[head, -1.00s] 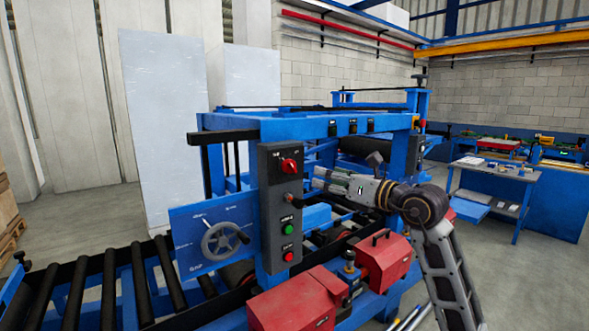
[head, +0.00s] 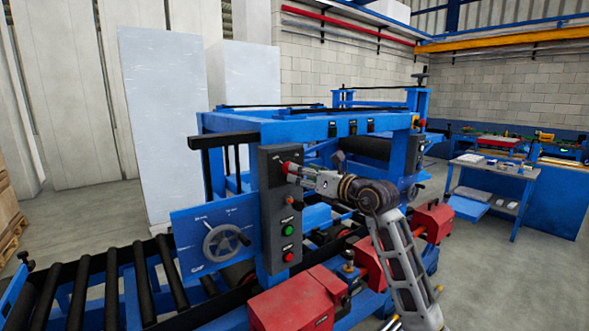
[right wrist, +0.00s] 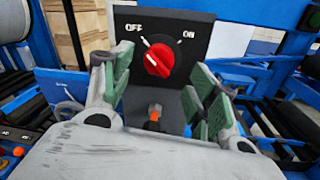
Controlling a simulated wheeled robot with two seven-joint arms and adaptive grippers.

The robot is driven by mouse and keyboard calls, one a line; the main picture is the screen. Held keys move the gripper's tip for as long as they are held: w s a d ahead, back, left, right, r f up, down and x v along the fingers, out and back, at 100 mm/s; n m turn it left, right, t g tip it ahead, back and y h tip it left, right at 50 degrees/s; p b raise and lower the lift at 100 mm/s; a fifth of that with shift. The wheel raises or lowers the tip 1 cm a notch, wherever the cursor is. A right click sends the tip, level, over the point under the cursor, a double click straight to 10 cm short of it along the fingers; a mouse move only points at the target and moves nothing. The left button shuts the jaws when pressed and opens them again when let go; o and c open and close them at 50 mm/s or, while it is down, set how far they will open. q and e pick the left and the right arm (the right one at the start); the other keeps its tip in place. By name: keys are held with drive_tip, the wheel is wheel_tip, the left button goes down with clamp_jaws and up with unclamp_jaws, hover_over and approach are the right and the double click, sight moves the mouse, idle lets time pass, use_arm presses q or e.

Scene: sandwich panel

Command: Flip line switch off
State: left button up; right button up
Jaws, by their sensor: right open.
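The line switch is a red rotary knob (head: 287,166) at the top of a dark control box (head: 268,190) on the blue machine. In the right wrist view the knob (right wrist: 158,60) sits between the labels OFF at left and ON at right; I cannot tell surely which its mark points to. My right gripper (head: 296,173) is in front of the knob, partly covering it in the head view. In the right wrist view its green-padded fingers (right wrist: 158,85) are open and empty, one to each side of the knob and apart from it. My left gripper is out of view.
Below the knob are an orange button (head: 289,199), a green button (head: 288,230) and a red button (head: 288,256). A handwheel panel (head: 190,232) stands left of the box. Red housings (head: 290,306) and rollers (head: 75,295) lie lower down. Open floor (head: 520,270) is at right.

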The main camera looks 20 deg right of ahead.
drive_tip(key=shift+p+x, duration=0.45)
drive_tip(key=shift+x, duration=1.8)
drive_tip(key=shift+s, duration=0.1)
drive_tip(key=c, duration=1)
drive_tip(key=shift+n+b, duration=0.35)
drive_tip(key=shift+n, duration=0.15)
drive_tip(key=shift+n+b, duration=0.35)
drive_tip(key=shift+n, duration=0.25)
drive_tip(key=shift+r, duration=0.1)
